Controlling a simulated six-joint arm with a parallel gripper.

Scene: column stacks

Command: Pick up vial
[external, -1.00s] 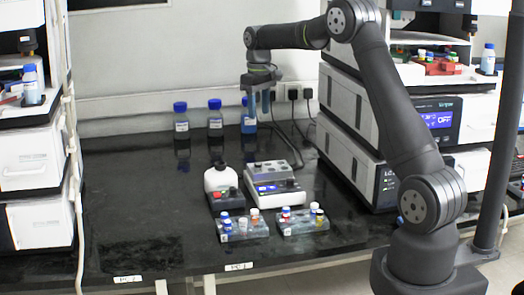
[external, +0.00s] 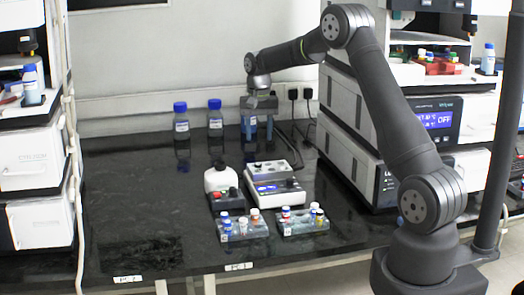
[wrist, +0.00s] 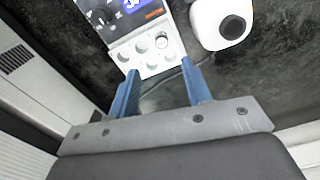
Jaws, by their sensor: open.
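Small capped vials stand in two clear racks at the front of the bench. The left rack (external: 258,232) holds vials with blue, white and tan caps, such as a blue-capped vial (external: 226,226). The right rack (external: 318,227) holds others, such as a red-and-blue-capped vial (external: 286,214). No vial can be clearly made out in the wrist view. My gripper (external: 258,138) is open and empty, pointing down behind the white device and well away from the racks. In the wrist view its two blue fingers (wrist: 160,72) are apart with nothing between them.
A white device with a lit display (external: 276,188) and top holes stands between my gripper and the racks; it also shows in the wrist view (wrist: 140,48). Beside it is a white round-topped unit (external: 216,180). Blue-capped bottles (external: 181,122) line the wall. The bench's left is clear.

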